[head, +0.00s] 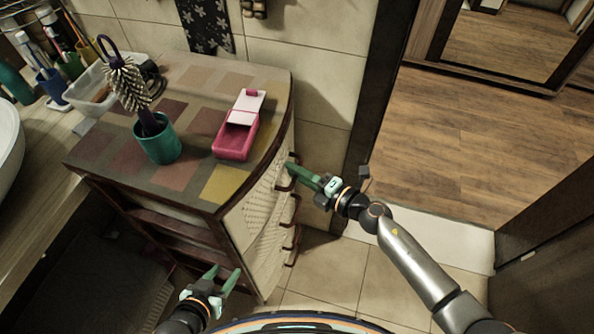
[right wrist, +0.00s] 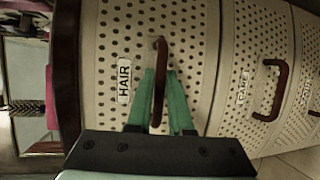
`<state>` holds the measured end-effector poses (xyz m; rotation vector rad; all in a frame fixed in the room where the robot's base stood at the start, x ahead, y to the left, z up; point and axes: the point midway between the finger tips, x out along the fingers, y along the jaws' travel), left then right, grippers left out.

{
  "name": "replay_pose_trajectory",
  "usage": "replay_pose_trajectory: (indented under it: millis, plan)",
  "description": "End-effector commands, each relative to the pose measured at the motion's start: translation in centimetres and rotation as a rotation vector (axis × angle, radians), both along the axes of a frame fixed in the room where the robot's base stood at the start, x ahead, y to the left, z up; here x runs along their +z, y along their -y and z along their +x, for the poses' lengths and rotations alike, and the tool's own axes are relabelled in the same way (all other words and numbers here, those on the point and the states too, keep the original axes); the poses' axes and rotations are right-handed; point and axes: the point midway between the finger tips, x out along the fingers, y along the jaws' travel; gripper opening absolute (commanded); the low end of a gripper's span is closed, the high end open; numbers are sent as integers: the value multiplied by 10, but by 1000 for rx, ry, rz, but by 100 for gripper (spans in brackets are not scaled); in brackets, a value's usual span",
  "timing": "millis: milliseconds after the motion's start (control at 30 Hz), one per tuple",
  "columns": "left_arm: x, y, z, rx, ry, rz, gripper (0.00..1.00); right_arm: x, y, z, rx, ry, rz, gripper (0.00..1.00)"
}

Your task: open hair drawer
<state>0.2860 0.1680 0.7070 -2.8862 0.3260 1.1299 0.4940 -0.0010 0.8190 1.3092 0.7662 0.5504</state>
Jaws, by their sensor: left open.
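The hair drawer (right wrist: 190,50) is the top drawer of the cabinet, with a perforated pale front and a "HAIR" label (right wrist: 124,77). Its front looks flush with the cabinet. Its dark curved handle (right wrist: 160,50) stands between the green fingers of my right gripper (right wrist: 161,85). The fingers lie close on both sides of the handle and look shut on it. In the head view my right gripper (head: 307,175) reaches the cabinet's right side at the top handle. My left gripper (head: 222,277) is open and empty, low in front of the cabinet.
The cabinet's checkered top (head: 190,85) bears a green cup (head: 158,145) with a hairbrush and an open pink box (head: 236,135). A lower drawer labelled "CARE" (right wrist: 243,88) has its own handle (right wrist: 271,90). Tiled floor (head: 340,265) lies clear beside the cabinet.

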Motion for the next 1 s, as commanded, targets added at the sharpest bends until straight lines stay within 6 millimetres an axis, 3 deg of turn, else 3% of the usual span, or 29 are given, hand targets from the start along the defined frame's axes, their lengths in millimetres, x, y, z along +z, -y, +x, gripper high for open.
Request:
replay_pose_trajectory:
  millis: [167, 1000]
  plan:
    - [0, 0, 0, 0, 0, 0, 50, 0, 0, 0, 0, 0, 0, 0]
    - [0, 0, 0, 1, -1, -1, 50, 0, 0, 0, 0, 0, 0, 0]
